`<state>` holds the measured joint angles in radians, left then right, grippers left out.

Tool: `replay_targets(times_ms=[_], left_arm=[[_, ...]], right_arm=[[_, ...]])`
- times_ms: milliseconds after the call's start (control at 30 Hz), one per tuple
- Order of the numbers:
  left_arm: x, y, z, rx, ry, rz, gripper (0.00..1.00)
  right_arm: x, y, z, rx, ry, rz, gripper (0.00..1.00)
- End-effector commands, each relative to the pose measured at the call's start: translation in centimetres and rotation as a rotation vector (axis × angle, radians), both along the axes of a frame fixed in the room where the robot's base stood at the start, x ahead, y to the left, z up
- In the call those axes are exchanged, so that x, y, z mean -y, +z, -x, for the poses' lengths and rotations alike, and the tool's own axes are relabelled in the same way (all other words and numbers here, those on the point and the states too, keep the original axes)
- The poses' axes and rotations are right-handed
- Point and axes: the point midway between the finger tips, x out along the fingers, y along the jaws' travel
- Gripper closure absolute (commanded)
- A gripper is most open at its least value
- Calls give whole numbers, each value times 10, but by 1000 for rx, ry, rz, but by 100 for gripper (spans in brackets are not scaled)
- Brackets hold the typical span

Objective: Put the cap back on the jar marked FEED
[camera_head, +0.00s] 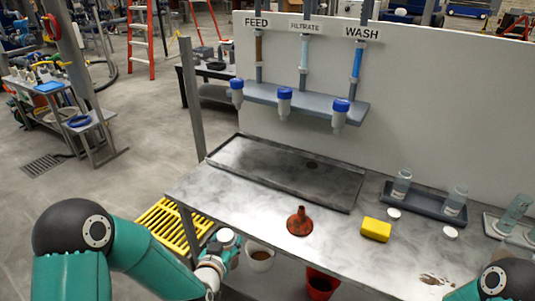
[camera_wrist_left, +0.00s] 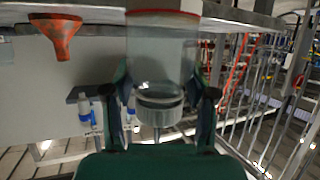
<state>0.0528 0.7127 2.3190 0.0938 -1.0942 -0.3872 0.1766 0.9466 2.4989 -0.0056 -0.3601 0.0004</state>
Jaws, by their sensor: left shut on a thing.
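In the head view, my left gripper (camera_head: 226,245) is at the table's front left edge, shut on a clear jar-like vessel with a pale top (camera_head: 226,236). In the left wrist view, upside down, the vessel (camera_wrist_left: 162,50) is between the two fingers, with a grey ring and a red rim. No mark is readable on it. Two clear jars (camera_head: 402,184) (camera_head: 456,199) stand in a dark tray (camera_head: 425,204) at the right. Two white caps (camera_head: 394,212) (camera_head: 450,232) lie on the table before them. I cannot tell which jar is marked FEED. My right gripper is out of view.
An orange funnel (camera_head: 299,222) stands mouth down, left of a yellow block (camera_head: 376,229). Blue-capped bottles (camera_head: 284,95) hang below the labelled panel. More glassware (camera_head: 518,209) is at far right. Buckets (camera_head: 260,259) (camera_head: 320,285) sit below the front edge.

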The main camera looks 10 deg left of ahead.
Motion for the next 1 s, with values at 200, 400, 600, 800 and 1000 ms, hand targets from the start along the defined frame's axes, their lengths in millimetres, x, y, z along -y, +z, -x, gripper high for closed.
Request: replay_targets(times_ms=[200,400,600,800,1000], left_arm=[[8,-1,4,1,-35,-1,100],[39,-5,23,-2,-178,0,100],[87,-10,51,-1,-391,1,100],[128,-15,75,-1,-580,0,100],[150,-17,88,0,-683,0,100]], right_arm=[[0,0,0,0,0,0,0],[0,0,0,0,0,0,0],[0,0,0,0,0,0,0],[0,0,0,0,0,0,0],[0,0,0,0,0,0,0]])
